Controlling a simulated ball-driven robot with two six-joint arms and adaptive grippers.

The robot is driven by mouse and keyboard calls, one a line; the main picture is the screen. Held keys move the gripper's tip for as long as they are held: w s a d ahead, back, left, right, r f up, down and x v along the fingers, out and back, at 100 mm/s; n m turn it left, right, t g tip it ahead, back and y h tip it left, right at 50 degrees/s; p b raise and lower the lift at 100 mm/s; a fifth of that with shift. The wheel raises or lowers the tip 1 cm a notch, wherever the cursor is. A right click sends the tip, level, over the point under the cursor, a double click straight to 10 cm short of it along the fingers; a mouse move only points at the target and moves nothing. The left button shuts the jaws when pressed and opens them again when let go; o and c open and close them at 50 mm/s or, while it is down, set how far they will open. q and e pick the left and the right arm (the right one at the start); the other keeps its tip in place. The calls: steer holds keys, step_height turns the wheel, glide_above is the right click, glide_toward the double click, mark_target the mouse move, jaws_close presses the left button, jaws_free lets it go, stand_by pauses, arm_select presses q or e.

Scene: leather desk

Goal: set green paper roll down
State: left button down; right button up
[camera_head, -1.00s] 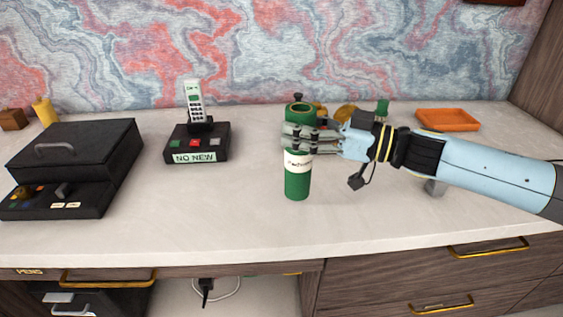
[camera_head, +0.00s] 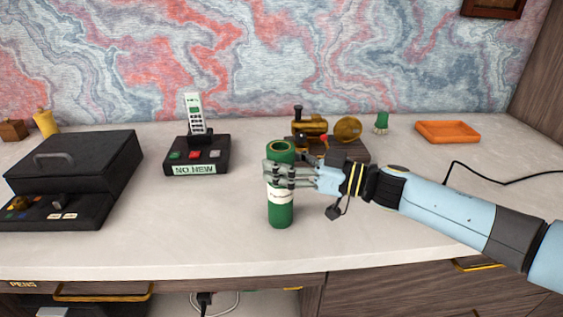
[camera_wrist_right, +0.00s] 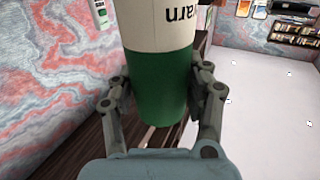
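The green paper roll (camera_head: 281,212) is an upright green cylinder with a white label, near the front middle of the desk in the head view. My right gripper (camera_head: 282,175) has its fingers around the roll's upper half. In the right wrist view the roll (camera_wrist_right: 160,85) stands between the two fingers of the gripper (camera_wrist_right: 162,100), which press on its sides. Whether the roll's base touches the desk top (camera_head: 180,225) is hard to tell. My left gripper is not in view.
A brass device on a wooden base (camera_head: 345,148) stands just behind the roll. A phone on a black base (camera_head: 197,155) and a black case (camera_head: 75,165) are to the left. An orange tray (camera_head: 447,131) is at the back right. Desk around the roll's left and front is clear.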

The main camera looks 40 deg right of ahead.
steer(key=o, duration=0.4)
steer(key=v, duration=1.2)
steer(key=shift+r, duration=0.1)
